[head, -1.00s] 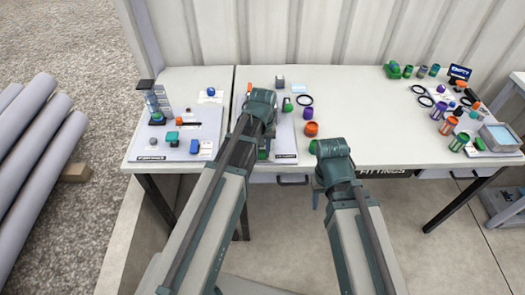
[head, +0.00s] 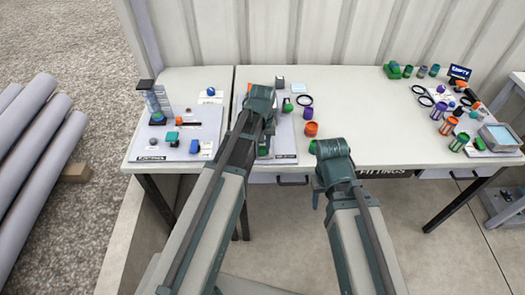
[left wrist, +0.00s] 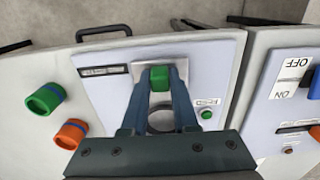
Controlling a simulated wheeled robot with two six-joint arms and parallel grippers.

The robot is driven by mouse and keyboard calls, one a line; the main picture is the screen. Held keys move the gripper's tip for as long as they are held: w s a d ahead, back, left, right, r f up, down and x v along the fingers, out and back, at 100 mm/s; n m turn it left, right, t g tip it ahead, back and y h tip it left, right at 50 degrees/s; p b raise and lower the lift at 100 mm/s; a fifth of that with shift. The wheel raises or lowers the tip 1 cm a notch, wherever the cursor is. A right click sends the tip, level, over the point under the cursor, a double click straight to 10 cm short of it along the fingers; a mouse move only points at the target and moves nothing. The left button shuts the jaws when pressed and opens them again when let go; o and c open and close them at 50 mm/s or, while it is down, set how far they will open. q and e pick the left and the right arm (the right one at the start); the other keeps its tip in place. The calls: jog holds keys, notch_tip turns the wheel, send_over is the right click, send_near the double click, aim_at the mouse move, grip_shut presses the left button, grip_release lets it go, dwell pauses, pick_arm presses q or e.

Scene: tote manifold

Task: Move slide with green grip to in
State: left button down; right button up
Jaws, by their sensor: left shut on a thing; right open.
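The green grip (left wrist: 160,76) of the slide stands between the fingertips of my left gripper (left wrist: 161,84) in the left wrist view. The gripper is shut on it. The grip sits at a grey metal plate (left wrist: 194,46) on a pale panel, near the panel's front edge. In the head view my left arm hides most of the slide; a bit of green (head: 263,151) shows beside the arm. My right gripper (head: 317,198) hangs in front of the table edge, apart from everything; it is open.
A green button (left wrist: 206,115) is on the same panel. A second panel (head: 207,115) with several controls lies at the left. The middle of the table is clear.

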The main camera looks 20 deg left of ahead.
pick_arm(q)
jog(key=w+a, duration=0.1)
jog(key=w, duration=0.2)
jog(key=w+a, duration=0.1)
jog(key=w, duration=0.5)
jog(key=shift+w+a, duration=0.3)
jog(key=shift+a, duration=0.1)
jog(key=c, duration=0.7)
grip_release()
jog(key=shift+r, duration=0.1)
notch_tip(320, 180, up, 14)
jog(key=p, duration=1.4)
jog(key=shift+f, duration=0.2)
